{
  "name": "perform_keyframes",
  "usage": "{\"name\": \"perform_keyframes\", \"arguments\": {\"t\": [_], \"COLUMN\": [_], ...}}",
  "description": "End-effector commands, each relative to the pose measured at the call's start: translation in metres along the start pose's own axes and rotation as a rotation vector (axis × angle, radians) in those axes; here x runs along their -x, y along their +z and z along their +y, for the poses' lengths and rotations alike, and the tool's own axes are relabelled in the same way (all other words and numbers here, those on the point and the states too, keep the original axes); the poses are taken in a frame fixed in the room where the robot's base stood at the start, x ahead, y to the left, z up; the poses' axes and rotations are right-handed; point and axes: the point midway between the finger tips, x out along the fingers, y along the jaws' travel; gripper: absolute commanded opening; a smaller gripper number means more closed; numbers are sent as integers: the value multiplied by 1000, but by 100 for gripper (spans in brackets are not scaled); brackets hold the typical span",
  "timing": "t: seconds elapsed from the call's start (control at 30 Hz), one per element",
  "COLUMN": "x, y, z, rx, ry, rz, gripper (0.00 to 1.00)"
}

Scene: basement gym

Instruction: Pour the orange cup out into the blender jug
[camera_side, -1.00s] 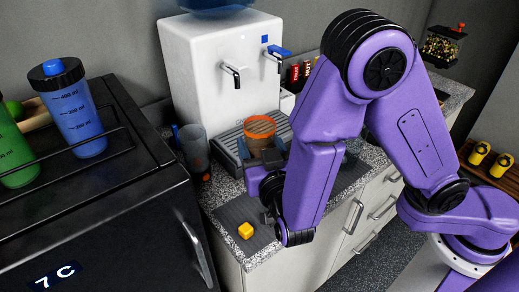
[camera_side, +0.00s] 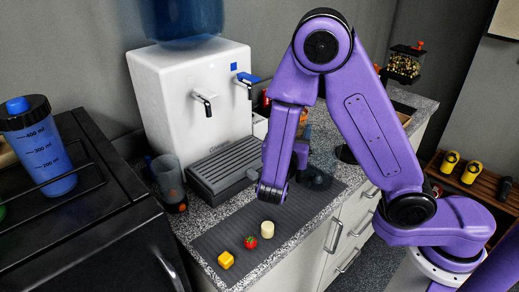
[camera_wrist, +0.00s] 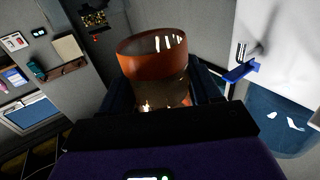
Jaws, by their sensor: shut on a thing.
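The orange cup (camera_wrist: 155,62) fills the middle of the wrist view, between my gripper's fingers (camera_wrist: 165,100). It has an orange band around its rim and a see-through brownish lower part. My gripper is shut on it. Its contents cannot be made out. In the side view my arm hides most of the cup; a bit of orange (camera_side: 307,115) shows just right of the forearm.
A yellow cube (camera_side: 226,260), a strawberry (camera_side: 250,242) and a pale round piece (camera_side: 267,228) lie on the grey mat (camera_side: 215,240). The white water dispenser (camera_side: 180,100) and its drip tray (camera_side: 225,168) stand behind. A blue bottle (camera_side: 45,150) is on the black unit at left.

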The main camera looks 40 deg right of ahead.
Motion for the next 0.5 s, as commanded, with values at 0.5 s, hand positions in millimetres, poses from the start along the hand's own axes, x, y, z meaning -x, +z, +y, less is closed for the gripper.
{"name": "perform_keyframes", "arguments": {"t": [0.5], "x": [-51], "y": [-8], "z": [78], "rx": [2], "ry": [350], "rz": [-11], "gripper": [28]}}
